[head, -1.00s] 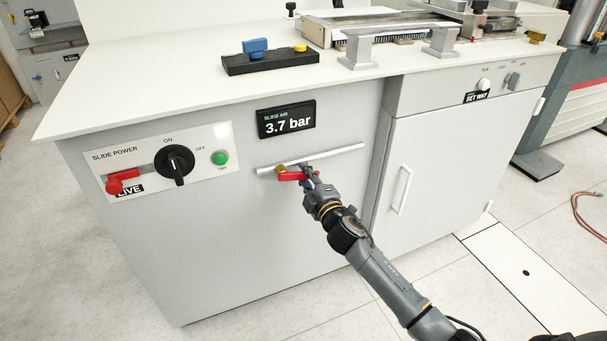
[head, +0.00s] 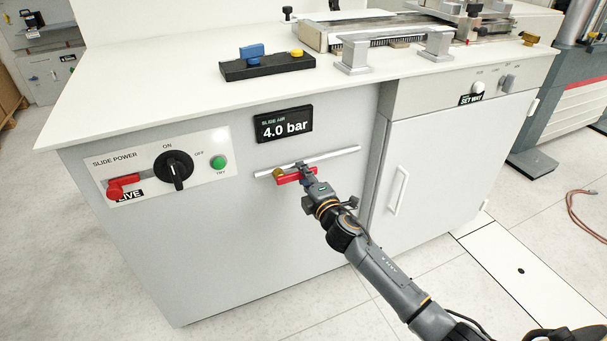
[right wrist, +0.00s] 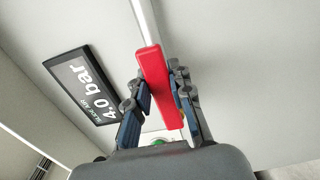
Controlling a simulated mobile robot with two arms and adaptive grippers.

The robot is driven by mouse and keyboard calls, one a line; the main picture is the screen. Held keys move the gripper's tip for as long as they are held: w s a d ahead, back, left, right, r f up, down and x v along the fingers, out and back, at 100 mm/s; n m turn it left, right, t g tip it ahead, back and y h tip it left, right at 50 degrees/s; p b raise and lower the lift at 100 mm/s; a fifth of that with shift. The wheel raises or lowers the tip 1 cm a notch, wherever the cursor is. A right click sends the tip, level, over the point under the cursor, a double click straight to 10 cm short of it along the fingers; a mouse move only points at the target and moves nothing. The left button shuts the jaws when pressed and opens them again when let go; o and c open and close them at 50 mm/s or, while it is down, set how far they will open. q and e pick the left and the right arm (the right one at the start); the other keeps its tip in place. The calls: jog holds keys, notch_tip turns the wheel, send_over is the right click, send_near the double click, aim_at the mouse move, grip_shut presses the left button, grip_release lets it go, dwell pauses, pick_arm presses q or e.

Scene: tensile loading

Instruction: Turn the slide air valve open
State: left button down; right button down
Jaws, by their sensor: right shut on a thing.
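The slide air valve has a red lever (head: 288,179) with a brass hub (head: 279,173) on a thin metal pipe (head: 335,154) across the cabinet front. In the head view the lever lies nearly along the pipe. My right gripper (head: 304,172) is shut on the lever's right end. In the right wrist view, the fingers of my right gripper (right wrist: 160,92) stand on both sides of the red lever (right wrist: 158,80). The slide air display (head: 284,124) above reads 4.0 bar. My left gripper is not in view.
The slide power panel (head: 205,139) with a black knob (head: 174,168), red handle (head: 124,187) and green button (head: 218,162) is left of the valve. A cabinet door handle (head: 399,190) is to the right. The worktop (head: 150,85) overhangs above.

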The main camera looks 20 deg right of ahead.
jog(key=c, duration=1.2)
grip_release()
jog(key=shift+o, duration=0.2)
jog(key=shift+s, duration=0.1)
jog(key=s, duration=1.1)
jog(key=shift+s+d, duration=0.2)
jog(key=shift+s, duration=0.2)
jog(key=shift+f, duration=0.15)
